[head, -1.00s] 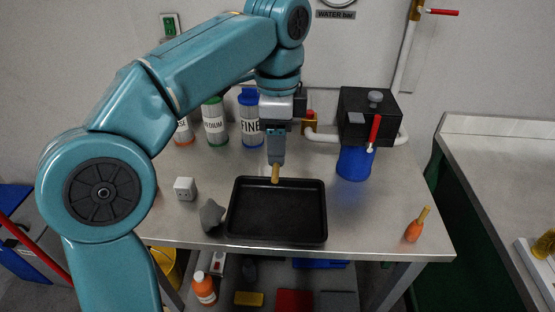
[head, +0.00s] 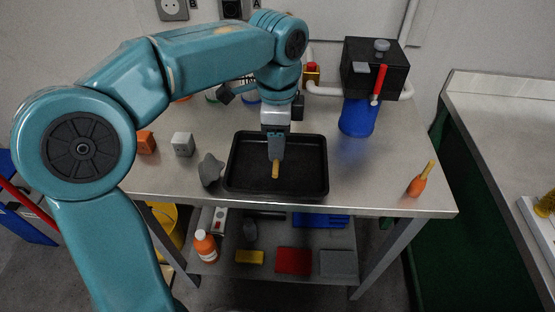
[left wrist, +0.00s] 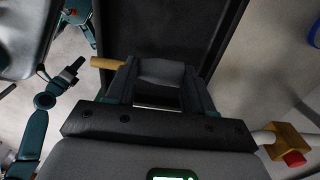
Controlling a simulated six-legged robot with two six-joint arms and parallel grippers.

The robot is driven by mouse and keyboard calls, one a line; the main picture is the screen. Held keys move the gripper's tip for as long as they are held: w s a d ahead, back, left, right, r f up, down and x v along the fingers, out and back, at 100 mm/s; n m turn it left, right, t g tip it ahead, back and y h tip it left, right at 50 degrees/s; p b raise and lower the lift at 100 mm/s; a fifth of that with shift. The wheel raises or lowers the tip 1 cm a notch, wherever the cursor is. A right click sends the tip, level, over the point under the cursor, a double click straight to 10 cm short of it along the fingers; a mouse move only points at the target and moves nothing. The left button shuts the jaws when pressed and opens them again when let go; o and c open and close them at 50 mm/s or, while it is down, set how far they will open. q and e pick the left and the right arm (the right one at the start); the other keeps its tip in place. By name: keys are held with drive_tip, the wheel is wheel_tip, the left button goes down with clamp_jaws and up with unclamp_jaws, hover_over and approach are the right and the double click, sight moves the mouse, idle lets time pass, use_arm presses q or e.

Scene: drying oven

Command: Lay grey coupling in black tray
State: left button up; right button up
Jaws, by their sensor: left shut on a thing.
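The black tray (head: 304,172) lies near the table's front edge, left of the middle, and fills the upper middle of the left wrist view (left wrist: 155,25). My left gripper (head: 275,158) points down over the tray. It is shut on the grey coupling, whose grey body (left wrist: 160,72) shows between the fingers in the left wrist view, with its brass-coloured stub (left wrist: 107,63) sticking out to the left. In the head view only the stub (head: 275,170) shows clearly below the fingers. Whether the coupling touches the tray floor I cannot tell. My right gripper is not in view.
A grey lump (head: 210,170) sits close to the tray's left side. A blue-and-black device (head: 358,115) stands back right. An orange coupling-like piece (head: 420,181) lies at the right front.

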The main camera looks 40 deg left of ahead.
sight(278, 168)
use_arm(q)
drive_tip(key=shift+f+b, duration=0.6)
drive_tip(key=shift+f, duration=1.85)
drive_tip(key=shift+f, duration=0.2)
drive_tip(key=o, duration=1)
drive_tip(key=shift+r, duration=0.15)
wheel_tip(278, 168, up, 12)
drive_tip(key=p, duration=0.3)
drive_tip(key=shift+p, duration=0.3)
